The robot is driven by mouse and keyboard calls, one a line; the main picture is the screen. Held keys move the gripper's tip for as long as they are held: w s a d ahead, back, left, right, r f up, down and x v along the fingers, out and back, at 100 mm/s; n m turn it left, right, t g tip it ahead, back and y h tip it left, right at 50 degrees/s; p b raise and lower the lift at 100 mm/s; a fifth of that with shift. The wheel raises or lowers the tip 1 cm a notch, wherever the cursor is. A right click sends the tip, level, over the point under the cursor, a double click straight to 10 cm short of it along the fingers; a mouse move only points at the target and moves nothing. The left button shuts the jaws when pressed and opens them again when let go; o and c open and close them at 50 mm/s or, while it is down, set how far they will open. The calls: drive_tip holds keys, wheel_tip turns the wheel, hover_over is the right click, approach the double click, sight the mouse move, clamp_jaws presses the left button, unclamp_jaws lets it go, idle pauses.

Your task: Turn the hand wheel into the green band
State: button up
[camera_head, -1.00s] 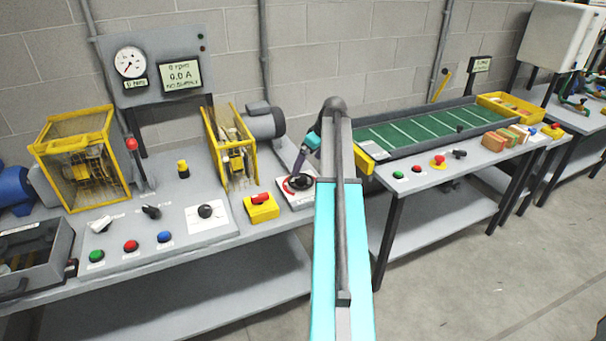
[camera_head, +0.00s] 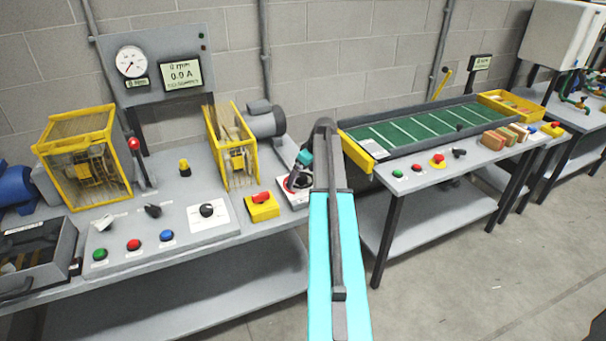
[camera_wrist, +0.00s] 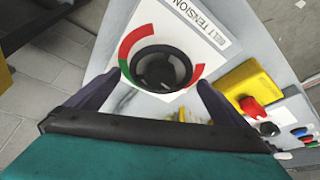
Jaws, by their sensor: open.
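The hand wheel (camera_wrist: 161,69) is a round black knob on a white plate marked for belt tension. A red arc runs along its upper left, with green (camera_wrist: 125,67) at the left end; red and green also show at its lower right. In the head view the wheel (camera_head: 294,184) is partly hidden by my arm. My gripper (camera_wrist: 159,79) is open, its two dark fingers at the left and right of the wheel's near side. I cannot tell whether they touch it. In the head view only its teal body (camera_head: 305,158) shows clearly.
A yellow box with a red switch (camera_head: 261,203) stands just left of the wheel. A yellow-framed guard (camera_head: 231,145) and grey motor (camera_head: 265,122) are behind. A green conveyor bench (camera_head: 425,130) is to the right. Bare floor lies in front.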

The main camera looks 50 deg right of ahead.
drive_tip(key=c, duration=1)
